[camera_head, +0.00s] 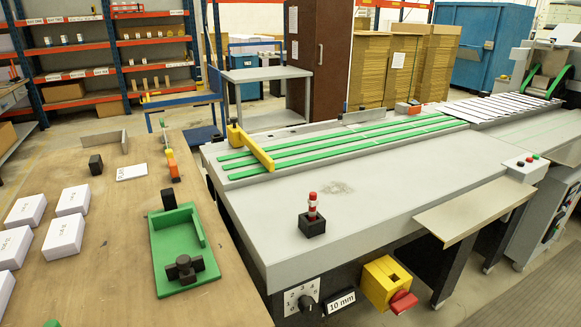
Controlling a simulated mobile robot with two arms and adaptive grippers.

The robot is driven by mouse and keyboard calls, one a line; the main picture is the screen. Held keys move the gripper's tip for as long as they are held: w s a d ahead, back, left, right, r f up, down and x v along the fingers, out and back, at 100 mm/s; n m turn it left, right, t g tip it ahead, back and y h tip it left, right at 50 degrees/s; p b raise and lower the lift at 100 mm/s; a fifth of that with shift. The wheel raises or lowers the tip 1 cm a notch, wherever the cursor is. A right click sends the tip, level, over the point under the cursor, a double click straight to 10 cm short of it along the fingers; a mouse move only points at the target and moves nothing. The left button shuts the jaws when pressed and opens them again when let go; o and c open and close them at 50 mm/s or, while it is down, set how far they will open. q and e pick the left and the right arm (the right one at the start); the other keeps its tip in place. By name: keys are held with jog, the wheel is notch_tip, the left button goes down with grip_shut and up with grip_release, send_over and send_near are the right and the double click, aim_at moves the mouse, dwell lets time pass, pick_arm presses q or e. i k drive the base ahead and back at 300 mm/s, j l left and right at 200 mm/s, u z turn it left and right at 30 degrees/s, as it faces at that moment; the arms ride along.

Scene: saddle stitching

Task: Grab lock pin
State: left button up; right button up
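A red-and-white banded pin (312,205) stands upright in a small black block (312,227) on the grey machine table. It looks like the lock pin, but no label confirms this. A red knob-like part (403,301) also sits at the lower front of a yellow block (384,280) on the machine's front side. Neither of my grippers is in view, and nothing touches the banded pin.
The grey machine top (400,185) is clear around the pin. Green strips (345,143) and a yellow bar (250,148) lie behind it. A wooden table (110,220) at left holds a green fixture (180,245), white boxes (64,237) and small black blocks. A beige flap (475,208) juts out at right.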

aim_at(312, 201)
jog(key=j+z, duration=0.25)
jog(key=z, duration=0.25)
jog(key=k+j+z, duration=0.1)
jog(key=j+z, duration=0.15)
jog(key=z, duration=0.25)
